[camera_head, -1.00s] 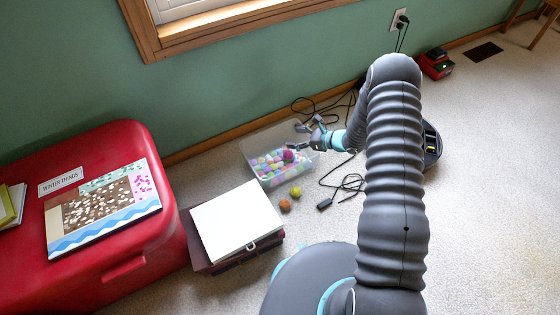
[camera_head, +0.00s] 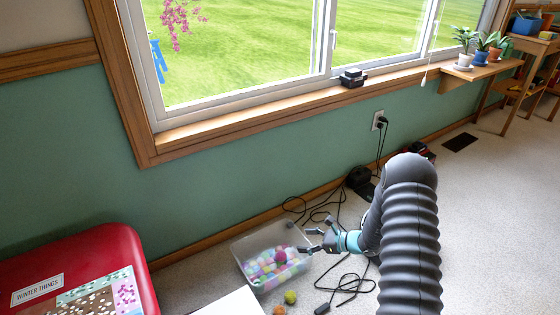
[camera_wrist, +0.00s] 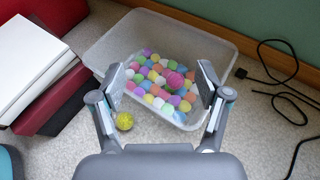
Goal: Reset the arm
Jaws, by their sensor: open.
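My gripper (camera_head: 322,240) is at the end of my arm, low over the right side of a clear plastic bin (camera_head: 240,247). In the wrist view my gripper (camera_wrist: 160,88) has its two fingers spread apart with nothing between them. The bin (camera_wrist: 105,45) lies beyond the fingertips there, and many small coloured balls (camera_wrist: 150,75) show inside it. A darker pink ball (camera_wrist: 175,80) sits among them.
A yellow-green ball (camera_head: 290,297) and an orange ball (camera_head: 279,311) lie on the carpet before the bin. Black cables (camera_head: 350,285) lie to the right. A red chest (camera_head: 100,240) stands at left, a white board (camera_head: 235,303) at the bottom. A windowsill (camera_head: 250,120) runs above.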

